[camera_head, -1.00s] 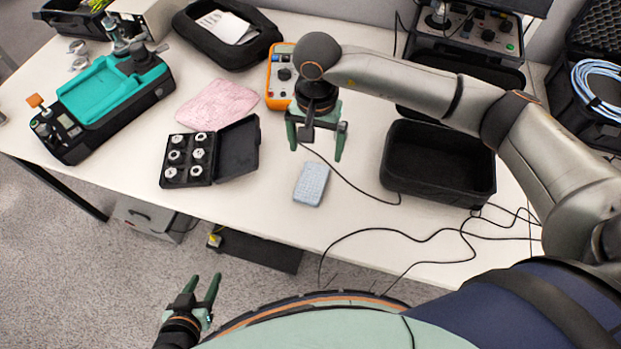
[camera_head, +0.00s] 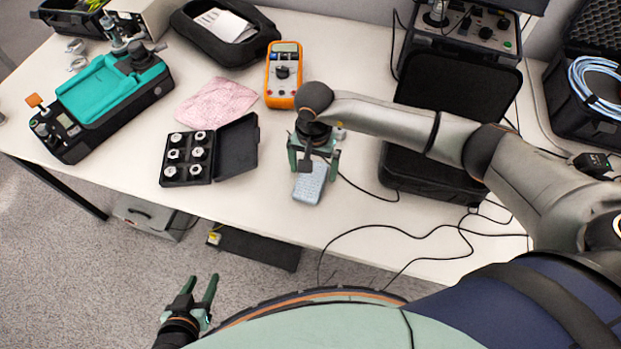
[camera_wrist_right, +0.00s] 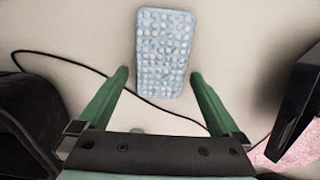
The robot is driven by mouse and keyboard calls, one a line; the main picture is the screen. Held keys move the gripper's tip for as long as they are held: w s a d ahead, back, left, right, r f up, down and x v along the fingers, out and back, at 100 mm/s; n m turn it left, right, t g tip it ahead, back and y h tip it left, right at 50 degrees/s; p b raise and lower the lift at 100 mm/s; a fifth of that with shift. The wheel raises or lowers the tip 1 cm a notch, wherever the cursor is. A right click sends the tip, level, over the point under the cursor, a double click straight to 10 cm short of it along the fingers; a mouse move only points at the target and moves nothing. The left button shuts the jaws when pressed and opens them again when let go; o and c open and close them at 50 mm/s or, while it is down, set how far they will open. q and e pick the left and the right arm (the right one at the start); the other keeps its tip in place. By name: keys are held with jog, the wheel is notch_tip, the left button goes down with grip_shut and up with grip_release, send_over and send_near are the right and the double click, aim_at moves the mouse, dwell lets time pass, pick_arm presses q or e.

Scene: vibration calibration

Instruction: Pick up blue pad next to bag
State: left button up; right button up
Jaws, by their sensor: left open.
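The blue pad (camera_head: 309,187) is a small light blue dimpled rectangle lying flat on the white table, left of the black bag (camera_head: 432,176). In the right wrist view the pad (camera_wrist_right: 164,58) lies just beyond and between the two green fingertips. My right gripper (camera_head: 315,172) is open above the pad's far part, its fingers on either side; it also shows open in the wrist view (camera_wrist_right: 159,76). No contact with the pad is visible. My left gripper (camera_head: 203,285) is open and empty over the floor, in front of the table.
A black case with several metal fittings (camera_head: 190,157) lies left of the pad, with a pink cloth (camera_head: 216,102) and an orange multimeter (camera_head: 284,75) behind. A thin black cable (camera_head: 362,188) runs between pad and bag. The table in front of the pad is clear.

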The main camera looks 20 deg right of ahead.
jog(key=c, duration=1.2)
